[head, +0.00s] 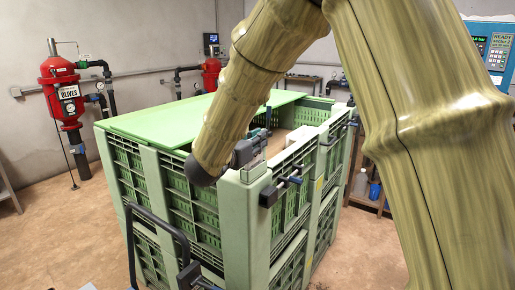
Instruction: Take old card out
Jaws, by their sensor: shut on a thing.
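My gripper (245,152) is small and dark grey in the head view, at the near top corner of the green crate stack, partly hidden behind my arm. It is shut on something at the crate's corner. A small pale, flat piece (254,170) shows just below the fingers and looks like the card or its holder; I cannot tell which. I cannot see any writing on it, nor whether it is clear of the crate (243,215).
A green lid (160,121) lies across the crate's left top; the right part is open. A dark clamp-like bar (285,183) sticks out at the near right corner. A shelf (365,190) stands right.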

